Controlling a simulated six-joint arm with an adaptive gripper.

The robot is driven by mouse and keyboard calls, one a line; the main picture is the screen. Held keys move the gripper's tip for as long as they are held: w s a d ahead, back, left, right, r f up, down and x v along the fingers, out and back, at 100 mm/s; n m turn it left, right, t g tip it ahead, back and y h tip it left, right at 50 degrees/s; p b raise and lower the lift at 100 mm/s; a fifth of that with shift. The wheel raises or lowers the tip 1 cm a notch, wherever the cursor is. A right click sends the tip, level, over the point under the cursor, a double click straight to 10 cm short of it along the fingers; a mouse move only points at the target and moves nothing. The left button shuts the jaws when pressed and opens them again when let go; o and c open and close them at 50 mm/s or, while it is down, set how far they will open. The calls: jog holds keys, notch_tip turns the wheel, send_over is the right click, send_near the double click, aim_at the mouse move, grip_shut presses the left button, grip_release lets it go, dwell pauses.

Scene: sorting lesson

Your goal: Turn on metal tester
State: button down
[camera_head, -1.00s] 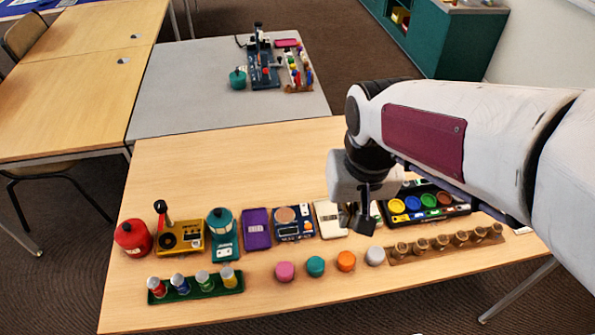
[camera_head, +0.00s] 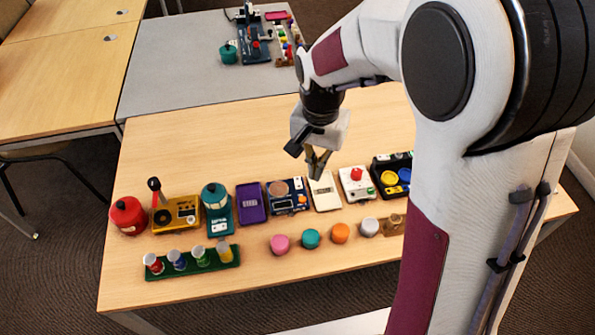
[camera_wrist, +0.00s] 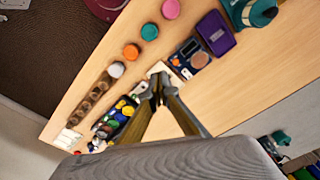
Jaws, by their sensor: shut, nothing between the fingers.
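My gripper (camera_head: 317,174) is shut and empty, pointing down just behind and above a cream flat box (camera_head: 326,196) with a small dark display. I cannot tell if it touches the box. In the wrist view the fingers (camera_wrist: 156,90) cover part of the cream box (camera_wrist: 158,69). Right of it is a white box with a red button (camera_head: 356,184). Left of it is a blue device with a copper-coloured disc (camera_head: 278,189). No readable label shows which device is the metal tester.
The row continues left with a purple box (camera_head: 251,203), a teal device (camera_head: 217,208), a yellow device (camera_head: 176,215) and a red pot (camera_head: 128,217). Several coloured round pieces stand in front, including an orange one (camera_head: 340,233). A green rack (camera_head: 160,273) holds bottles. The table behind the row is clear.

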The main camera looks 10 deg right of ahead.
jog(key=w+f+m, duration=0.5)
jog(key=w, duration=0.1)
jog(key=r+m+t, duration=0.1)
jog(key=m, duration=0.6)
send_over(297, 178)
jog(key=s, duration=0.3)
jog(key=shift+w+r, duration=0.15)
jog(key=shift+w, duration=0.1)
jog(key=f, duration=0.4)
jog(key=w+f, duration=0.1)
jog(key=f, duration=0.8)
jog(key=shift+w+f, duration=0.2)
jog(key=shift+w, duration=0.2)
jog(key=shift+f, duration=0.25)
jog(key=shift+w+f, duration=0.1)
